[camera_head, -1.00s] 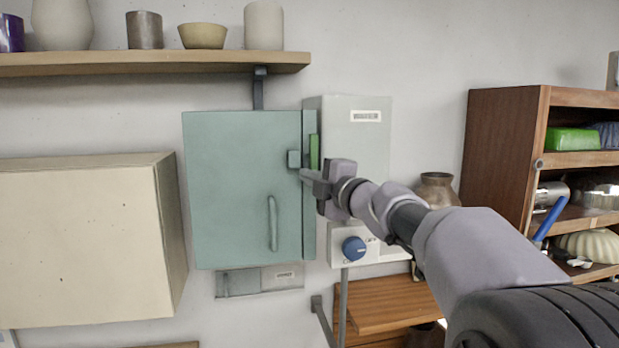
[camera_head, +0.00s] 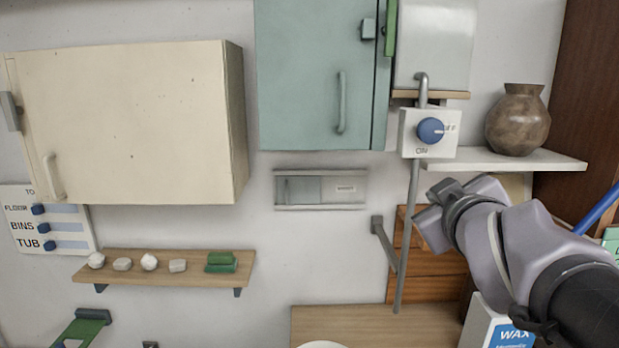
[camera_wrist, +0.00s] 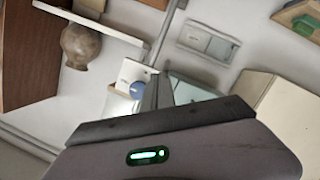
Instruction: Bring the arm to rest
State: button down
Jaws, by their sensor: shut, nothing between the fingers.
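My gripper (camera_head: 428,205) is at the end of my grey arm, at the right of the head view. It is shut and empty, in front of the wooden drawers and below the dial box. In the wrist view my gripper (camera_wrist: 152,92) shows its narrow fingers together, above its dark body with a green light. It touches nothing that I can see. The arm comes in from the lower right and is bent, with the gripper end toward the left.
A teal cabinet (camera_head: 315,80) hangs shut above, beside a blue dial (camera_head: 430,130). A brown vase (camera_head: 518,122) stands on a white shelf (camera_head: 505,161) close above the arm. A wax box (camera_head: 490,325) is below it. The wall left of the gripper has free room.

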jog(key=s+a+f+m+g+b, duration=0.1)
jog(key=s+f+m+g+b, duration=0.2)
jog(key=f, duration=0.6)
jog(key=s+a+f+m+g+y+b, duration=0.1)
jog(key=s+f+b, duration=0.35)
jog(key=f, duration=0.55)
jog(key=s+a+f+m+g+b, duration=0.2)
jog(key=s+f+m+b, duration=0.15)
jog(key=f, duration=0.55)
jog(key=s+a+f+m+g+y+b, duration=0.1)
jog(key=s+a+f+g+y+b, duration=0.1)
jog(key=s+f, duration=0.4)
jog(key=s+a+f+m+g+y+b, duration=0.1)
jog(key=s+a+f+b, duration=0.3)
jog(key=f, duration=0.5)
jog(key=shift+s+a+f+g+y, duration=0.4)
jog(key=shift+s+a, duration=0.55)
jog(key=shift+s, duration=0.2)
jog(key=c, duration=2.1)
grip_release()
